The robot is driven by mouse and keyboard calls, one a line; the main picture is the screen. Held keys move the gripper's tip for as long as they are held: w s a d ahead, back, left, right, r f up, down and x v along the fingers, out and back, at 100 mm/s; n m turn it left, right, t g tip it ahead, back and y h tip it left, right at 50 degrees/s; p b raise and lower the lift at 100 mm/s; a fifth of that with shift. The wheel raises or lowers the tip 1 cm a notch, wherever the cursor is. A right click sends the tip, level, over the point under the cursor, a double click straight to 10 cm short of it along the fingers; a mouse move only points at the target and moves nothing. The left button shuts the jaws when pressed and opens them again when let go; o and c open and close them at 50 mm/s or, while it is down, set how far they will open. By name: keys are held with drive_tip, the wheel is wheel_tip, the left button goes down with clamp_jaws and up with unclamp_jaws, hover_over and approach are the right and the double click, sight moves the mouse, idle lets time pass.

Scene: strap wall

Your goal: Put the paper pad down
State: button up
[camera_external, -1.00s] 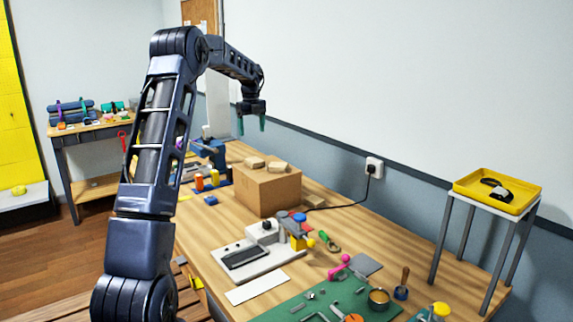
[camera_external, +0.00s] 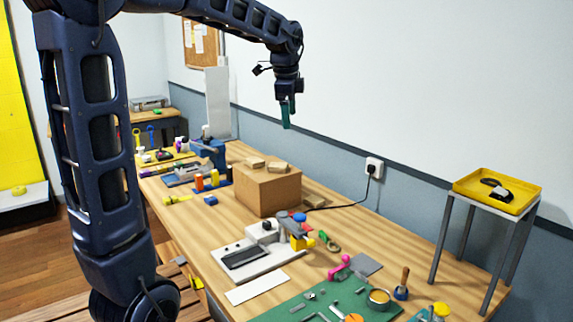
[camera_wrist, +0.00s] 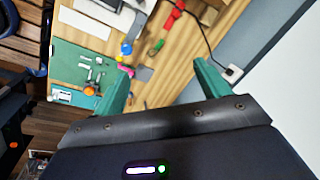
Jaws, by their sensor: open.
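A flat white rectangle, which looks like the paper pad (camera_external: 257,287), lies on the wooden workbench (camera_external: 215,257) in front of a grey-white fixture (camera_external: 252,255). It also shows at the upper left of the wrist view (camera_wrist: 84,23). I cannot tell its thickness. My gripper (camera_external: 287,115) hangs in the air above and behind the cardboard box, pointing down and clear of the bench. In the wrist view its two teal fingers (camera_wrist: 160,88) stand wide apart with nothing between them.
A cardboard box (camera_external: 267,191) with small wooden blocks on top stands mid-bench. A green mat (camera_external: 300,311) with small parts lies near the front. A yellow tray (camera_external: 490,204) sits on a tall stand at right. A power cord (camera_external: 340,207) runs to the wall socket.

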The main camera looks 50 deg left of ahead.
drive_tip(key=s+d+n+t, duration=0.1)
drive_tip(key=s+d+n, duration=0.3)
drive_tip(key=s+d, duration=0.8)
drive_tip(key=s+d+f+n+t, duration=0.1)
drive_tip(key=s+d+f+n, duration=0.1)
drive_tip(key=s+d+f, duration=0.2)
drive_tip(key=s+d+f+n+h, duration=0.1)
drive_tip(key=s+d+f+n, duration=0.2)
drive_tip(key=s, duration=0.7)
drive_tip(key=shift+s+d+f+t, duration=0.15)
drive_tip(key=shift+d+f+t, duration=0.25)
drive_tip(key=shift+f, duration=0.15)
